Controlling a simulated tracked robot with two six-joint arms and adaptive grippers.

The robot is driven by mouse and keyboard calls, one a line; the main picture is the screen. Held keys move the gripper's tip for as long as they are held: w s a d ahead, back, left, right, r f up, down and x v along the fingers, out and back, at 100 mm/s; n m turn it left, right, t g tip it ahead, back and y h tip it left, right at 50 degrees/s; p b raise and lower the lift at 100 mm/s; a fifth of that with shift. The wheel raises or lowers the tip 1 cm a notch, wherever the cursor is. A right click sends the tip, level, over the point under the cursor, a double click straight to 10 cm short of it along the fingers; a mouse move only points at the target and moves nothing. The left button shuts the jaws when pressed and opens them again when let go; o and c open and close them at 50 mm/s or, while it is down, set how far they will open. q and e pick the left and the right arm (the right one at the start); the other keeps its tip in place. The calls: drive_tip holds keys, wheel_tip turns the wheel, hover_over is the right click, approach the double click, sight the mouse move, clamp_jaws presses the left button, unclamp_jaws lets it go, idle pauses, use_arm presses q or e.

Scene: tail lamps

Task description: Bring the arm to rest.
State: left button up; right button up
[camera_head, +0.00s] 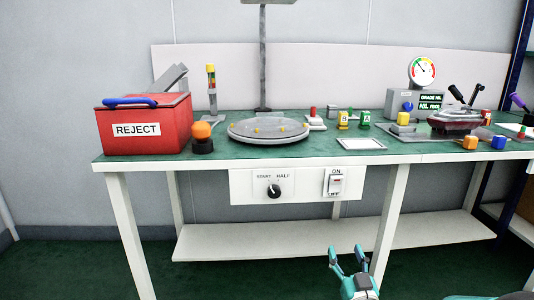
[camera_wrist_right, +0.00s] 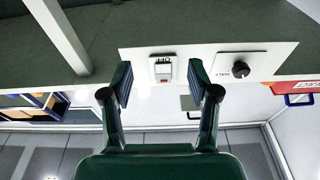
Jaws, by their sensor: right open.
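My right gripper (camera_head: 346,252) is low in the head view, in front of the bench and below the level of its top. Its two teal fingers point up and away, spread apart with nothing between them. In the right wrist view, which looks upside down, the open fingers (camera_wrist_right: 160,76) frame the white panel with the rocker switch (camera_wrist_right: 162,68). The gripper appears apart from the panel. The same switch (camera_head: 336,184) shows in the head view, above the fingertips. My left gripper is not in view.
The green-topped bench (camera_head: 220,158) has a front panel with a black knob (camera_head: 274,191). On top are a red REJECT bin (camera_head: 175,128), a round turntable (camera_head: 268,137) and a dark red lamp (camera_head: 455,118). A white lower shelf (camera_head: 270,238) spans the legs. Floor in front is clear.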

drive_tip(key=s+a+f+g+p, duration=0.1)
drive_tip(key=s+a+f+g, duration=0.2)
drive_tip(key=f, duration=0.4)
drive_tip(key=s+f+g+y+p, duration=0.1)
drive_tip(key=s+f+g, duration=0.2)
drive_tip(key=s+f, duration=0.35)
drive_tip(key=s+a+f+g+p, duration=0.15)
drive_tip(key=f+g, duration=0.25)
drive_tip(key=f, duration=0.5)
drive_tip(key=s+a+f+m+g+y, duration=0.1)
drive_tip(key=s+a+f+g, duration=0.15)
drive_tip(key=s, duration=0.55)
drive_tip(key=s+a+f+g, duration=0.1)
drive_tip(key=s+f+g, duration=0.25)
drive_tip(key=s, duration=0.35)
drive_tip(key=s+a+f+m+g+y, duration=0.1)
drive_tip(key=s+f+g, duration=0.25)
drive_tip(key=s, duration=0.45)
wheel_tip(320, 180, up, 39)
drive_tip(key=p, duration=3.8)
drive_tip(key=shift+a, duration=0.2)
drive_tip(key=shift+w, duration=0.1)
